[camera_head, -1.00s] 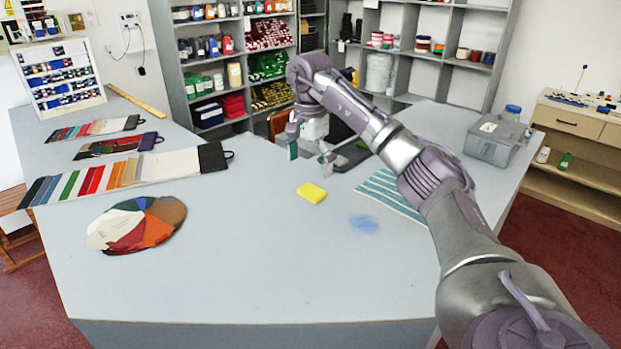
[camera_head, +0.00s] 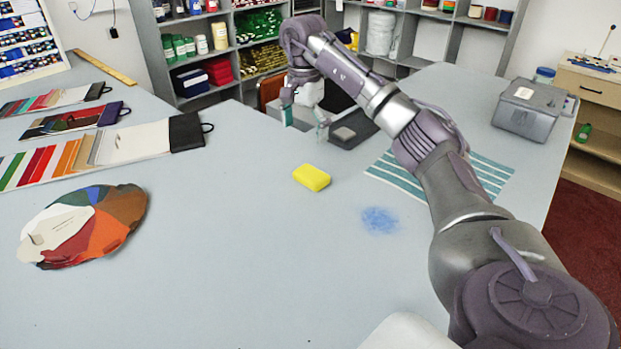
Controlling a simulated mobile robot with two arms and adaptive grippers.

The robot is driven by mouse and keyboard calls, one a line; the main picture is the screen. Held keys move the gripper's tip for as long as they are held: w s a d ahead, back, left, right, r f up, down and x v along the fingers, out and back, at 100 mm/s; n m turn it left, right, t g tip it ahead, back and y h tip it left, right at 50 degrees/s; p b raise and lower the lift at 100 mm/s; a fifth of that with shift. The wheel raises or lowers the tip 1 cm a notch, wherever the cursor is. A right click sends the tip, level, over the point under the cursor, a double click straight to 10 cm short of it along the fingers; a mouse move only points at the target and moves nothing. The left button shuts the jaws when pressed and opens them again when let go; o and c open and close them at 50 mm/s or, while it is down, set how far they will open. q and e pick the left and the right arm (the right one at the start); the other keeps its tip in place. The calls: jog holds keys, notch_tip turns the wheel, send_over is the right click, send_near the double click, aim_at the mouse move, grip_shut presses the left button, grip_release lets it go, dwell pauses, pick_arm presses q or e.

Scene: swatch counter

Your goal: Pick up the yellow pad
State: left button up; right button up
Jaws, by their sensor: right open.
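The yellow pad (camera_head: 311,178) lies flat on the light blue-grey counter (camera_head: 240,250), near the middle of the view. My right gripper (camera_head: 304,120) is open and empty, above the counter beyond the pad, fingers pointing down. It is apart from the pad. My left gripper is not in view.
A blue smudge (camera_head: 380,220) and a striped cloth (camera_head: 480,180) lie right of the pad. A grey box (camera_head: 532,108) stands at the right. A colour fan (camera_head: 85,225) and swatch cards (camera_head: 135,142) lie left. The counter around the pad is clear.

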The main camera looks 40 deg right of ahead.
send_over(307, 176)
notch_tip(307, 176, down, 8)
jog(key=shift+w+a+r+p, duration=0.1)
jog(key=shift+r+p, duration=0.05)
jog(key=shift+p, duration=0.3)
notch_tip(307, 176, down, 5)
jog(key=shift+r+p, duration=0.1)
jog(key=shift+p, duration=0.85)
jog(key=shift+d+f, duration=0.2)
jog(key=shift+f, duration=0.1)
jog(key=c, duration=0.6)
